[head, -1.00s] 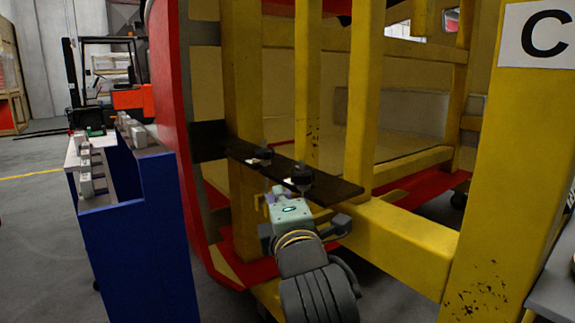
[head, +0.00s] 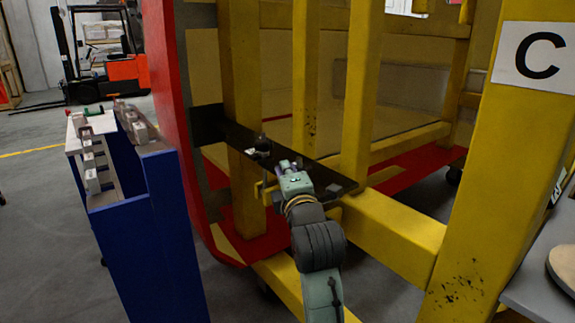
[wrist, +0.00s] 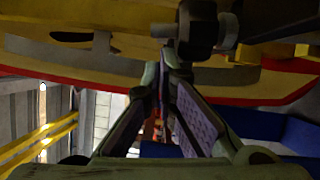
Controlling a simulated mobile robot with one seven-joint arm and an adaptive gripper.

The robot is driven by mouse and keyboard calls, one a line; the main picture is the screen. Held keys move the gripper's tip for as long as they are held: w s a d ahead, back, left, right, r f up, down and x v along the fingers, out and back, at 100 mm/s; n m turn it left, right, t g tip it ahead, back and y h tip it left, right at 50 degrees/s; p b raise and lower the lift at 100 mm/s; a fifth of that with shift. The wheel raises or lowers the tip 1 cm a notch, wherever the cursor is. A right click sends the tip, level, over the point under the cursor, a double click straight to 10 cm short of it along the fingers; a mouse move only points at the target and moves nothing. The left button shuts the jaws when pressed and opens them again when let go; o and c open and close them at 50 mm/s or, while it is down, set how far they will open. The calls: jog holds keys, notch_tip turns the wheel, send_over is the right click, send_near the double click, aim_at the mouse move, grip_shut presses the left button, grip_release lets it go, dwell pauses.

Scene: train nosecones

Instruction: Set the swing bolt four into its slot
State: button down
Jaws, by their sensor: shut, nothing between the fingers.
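A black bracket plate (head: 335,180) runs from the red nosecone edge to the yellow frame. A dark swing bolt with a pale piece at its base (head: 260,148) stands at the plate's far part; I cannot tell which number it is. My gripper (head: 285,166) is at the plate, just to the near right of that bolt, and hides part of the plate. In the wrist view the fingers (wrist: 163,70) come together and hold nothing. A dark bolt with a thick round end (wrist: 198,28) shows just beyond the fingertips, upper right. The slot is not clearly visible.
A blue stand (head: 170,230) with grey block-like parts on its top (head: 92,165) is at the left. Yellow posts (head: 360,90) rise behind the plate, and a thick yellow post with a C sign (head: 538,55) is at the right. A grey table (head: 540,285) stands at lower right.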

aim_at(298, 161)
jog(key=shift+d, duration=0.15)
jog(key=shift+w+d+r+m+g, duration=0.15)
jog(key=shift+w+d+r+m, duration=0.1)
jog(key=shift+w+d, duration=0.4)
jog(key=shift+w+d+r+m+g, duration=0.15)
jog(key=shift+w+d+r, duration=0.2)
jog(key=shift+d, duration=0.4)
jog(key=shift+f, duration=0.1)
jog(key=shift+a, duration=0.15)
